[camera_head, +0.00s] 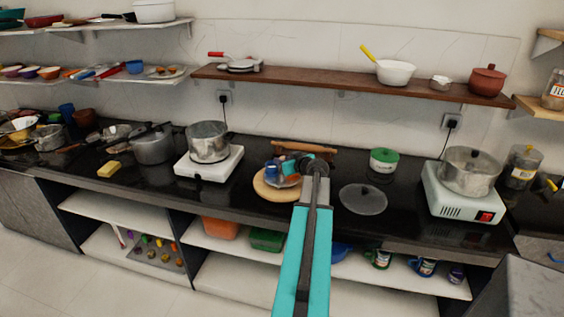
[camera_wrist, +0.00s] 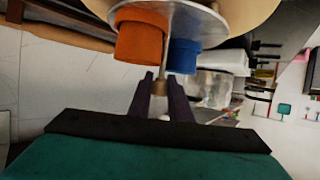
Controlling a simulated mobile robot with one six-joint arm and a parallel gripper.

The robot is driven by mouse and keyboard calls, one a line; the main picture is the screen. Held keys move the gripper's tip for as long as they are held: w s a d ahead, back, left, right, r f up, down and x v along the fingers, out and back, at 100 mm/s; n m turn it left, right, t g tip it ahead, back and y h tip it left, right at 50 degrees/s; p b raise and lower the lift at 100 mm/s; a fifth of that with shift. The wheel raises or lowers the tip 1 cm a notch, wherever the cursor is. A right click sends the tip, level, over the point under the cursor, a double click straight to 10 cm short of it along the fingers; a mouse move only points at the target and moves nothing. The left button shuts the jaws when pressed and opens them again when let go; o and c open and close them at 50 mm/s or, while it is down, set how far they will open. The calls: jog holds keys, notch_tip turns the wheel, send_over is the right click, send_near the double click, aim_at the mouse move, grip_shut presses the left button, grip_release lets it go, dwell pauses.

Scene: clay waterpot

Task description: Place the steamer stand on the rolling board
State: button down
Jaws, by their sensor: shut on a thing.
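The steamer stand is a round metal plate with a thin central rod; its plate shows in the wrist view (camera_wrist: 205,25), with an orange cup and a blue cup against it. In the head view the stand (camera_head: 288,182) appears over the round wooden rolling board (camera_head: 268,194), partly hidden by my arm. The board's pale disc fills the top of the wrist view (camera_wrist: 248,12). My gripper (camera_wrist: 160,82) is shut on the stand's rod; in the head view it (camera_head: 294,164) is above the board. I cannot tell whether the stand touches the board.
A rolling pin (camera_head: 305,147) lies behind the board. A pot (camera_head: 209,142) on a white stove is at left. A glass lid (camera_head: 363,199) and a green-lidded container (camera_head: 384,160) are at right. A brown shelf (camera_head: 340,83) runs above the counter.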

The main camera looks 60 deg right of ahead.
jog(key=shift+f, duration=0.1)
jog(key=c, duration=1.6)
grip_release()
jog(key=shift+r, duration=0.25)
jog(key=shift+s+a+r, duration=0.1)
jog(key=shift+s+a, duration=0.25)
jog(key=shift+s, duration=0.2)
jog(key=b+v, duration=0.2)
jog(key=v, duration=0.8)
jog(key=shift+s+a+r+b, duration=0.15)
jog(key=shift+s+r+b, duration=0.1)
jog(key=shift+b, duration=0.1)
jog(key=shift+w, duration=0.1)
